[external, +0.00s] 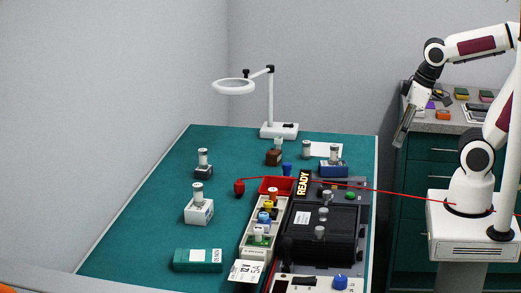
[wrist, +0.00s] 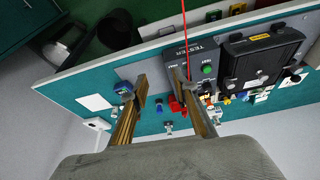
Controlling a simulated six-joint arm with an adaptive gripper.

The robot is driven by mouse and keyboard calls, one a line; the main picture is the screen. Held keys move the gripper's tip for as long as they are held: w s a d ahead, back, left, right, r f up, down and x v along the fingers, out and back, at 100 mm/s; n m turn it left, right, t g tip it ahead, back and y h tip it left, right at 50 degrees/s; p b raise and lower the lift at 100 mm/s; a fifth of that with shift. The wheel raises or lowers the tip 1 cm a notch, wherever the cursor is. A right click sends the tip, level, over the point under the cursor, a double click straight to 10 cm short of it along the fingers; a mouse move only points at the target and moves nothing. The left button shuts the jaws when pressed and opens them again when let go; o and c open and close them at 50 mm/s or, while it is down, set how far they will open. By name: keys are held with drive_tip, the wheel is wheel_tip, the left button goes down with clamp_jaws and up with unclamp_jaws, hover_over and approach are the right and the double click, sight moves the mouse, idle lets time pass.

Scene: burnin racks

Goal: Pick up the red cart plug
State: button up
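The red cart plug (external: 239,187) stands on the green bench mat, left of the red tray (external: 268,185). A thin red cable runs from it across the bench toward the right. My gripper (external: 403,135) hangs in the air at the right, beyond the bench's right edge and well away from the plug. In the wrist view my gripper (wrist: 160,82) has its two fingers apart with nothing held between them. A small red shape (wrist: 176,105) shows beside the right finger there; I cannot tell whether it is the tray or the plug.
The black tester (external: 320,232) with a READY sign fills the bench's right side. A row of coloured plugs in a beige rack (external: 252,254) stands beside it. Several grey-topped blocks stand around, with a magnifier lamp (external: 270,100) at the back. The mat's left side is mostly clear.

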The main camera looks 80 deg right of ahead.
drive_tip(key=w+d+f+n+t+h, duration=0.15)
drive_tip(key=w+d+f, duration=0.25)
drive_tip(key=w+d, duration=0.7)
drive_tip(key=w+d+f+t+h, duration=0.15)
drive_tip(key=w+d+f, duration=0.25)
drive_tip(key=w+d, duration=0.7)
drive_tip(key=w+a+f+n+t+y, duration=0.1)
drive_tip(key=w+a, duration=0.1)
drive_tip(key=w, duration=0.3)
drive_tip(key=w+a+f+n+t+y, duration=0.1)
drive_tip(key=w+a+n+y, duration=0.1)
drive_tip(key=w, duration=0.4)
drive_tip(key=w+a+f+n+t+y, duration=0.1)
drive_tip(key=w+a+f, duration=0.1)
drive_tip(key=w, duration=0.3)
drive_tip(key=shift+w+t, duration=0.2)
drive_tip(key=shift+t, duration=0.1)
drive_tip(key=a+r+n+y, duration=0.1)
drive_tip(key=a+r+y, duration=0.2)
drive_tip(key=a, duration=0.3)
drive_tip(key=a+r+n+y, duration=0.2)
drive_tip(key=a+r+y, duration=0.1)
drive_tip(key=a+y, duration=0.1)
drive_tip(key=shift+w+a+y, duration=0.15)
drive_tip(key=shift+a+y, duration=0.25)
drive_tip(key=shift+a, duration=0.5)
drive_tip(key=shift+f, duration=0.1)
